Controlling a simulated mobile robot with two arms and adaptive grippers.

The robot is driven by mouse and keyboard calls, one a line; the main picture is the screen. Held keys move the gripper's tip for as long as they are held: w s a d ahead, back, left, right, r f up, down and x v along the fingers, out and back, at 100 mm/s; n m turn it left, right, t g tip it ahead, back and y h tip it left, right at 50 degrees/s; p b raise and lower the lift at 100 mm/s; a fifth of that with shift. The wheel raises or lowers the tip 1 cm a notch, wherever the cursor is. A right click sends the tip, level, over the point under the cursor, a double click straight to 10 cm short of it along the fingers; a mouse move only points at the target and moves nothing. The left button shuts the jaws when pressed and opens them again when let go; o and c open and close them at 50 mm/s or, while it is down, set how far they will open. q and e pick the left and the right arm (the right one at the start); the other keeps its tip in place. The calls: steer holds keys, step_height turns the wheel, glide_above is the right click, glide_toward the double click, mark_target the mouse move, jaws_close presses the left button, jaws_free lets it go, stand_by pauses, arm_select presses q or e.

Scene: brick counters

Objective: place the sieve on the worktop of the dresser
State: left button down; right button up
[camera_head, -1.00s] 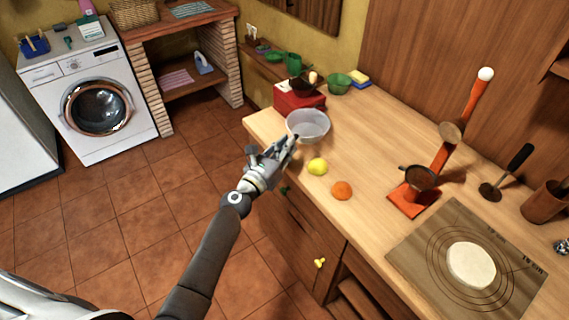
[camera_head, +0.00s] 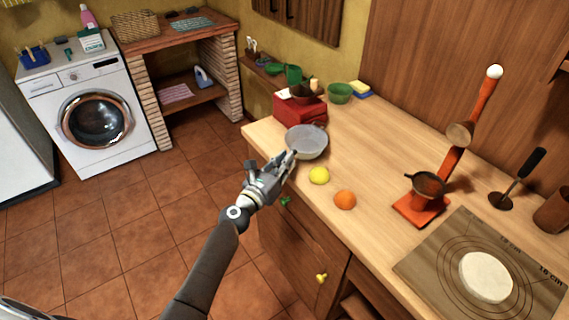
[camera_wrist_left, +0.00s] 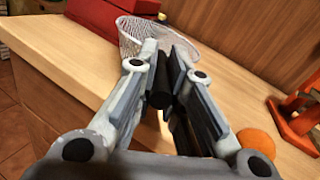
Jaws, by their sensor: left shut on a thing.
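The sieve (camera_head: 306,143) is a pale mesh bowl with a thin rim, at the near left end of the wooden worktop (camera_head: 385,165) of the dresser. My left gripper (camera_head: 287,164) is shut on its dark handle, which shows between the fingers in the left wrist view (camera_wrist_left: 161,96). In that view the mesh bowl (camera_wrist_left: 138,38) is ahead of the fingertips, over the worktop beside the red box. I cannot tell whether the bowl touches the wood. My right gripper is in neither view.
A red box (camera_head: 300,110) stands just behind the sieve. A lemon (camera_head: 319,176) and an orange (camera_head: 345,200) lie to its right near the front edge. An orange press (camera_head: 421,208) and a board with dough (camera_head: 486,276) are further right. The middle of the worktop is clear.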

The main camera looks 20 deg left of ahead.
arm_select(q)
steer(key=shift+f+b, duration=0.45)
steer(key=shift+f, duration=0.2)
steer(key=c, duration=1.5)
jaws_free()
steer(key=shift+r, duration=0.1)
steer(key=shift+c, duration=0.2)
steer(key=shift+o, duration=0.2)
steer(key=shift+r+p, duration=0.25)
steer(key=shift+p, duration=0.05)
steer(key=shift+r+p, duration=0.4)
steer(key=shift+r, duration=0.05)
steer(key=v, duration=1.2)
steer(key=shift+f+b, duration=0.15)
steer(key=shift+b, duration=0.2)
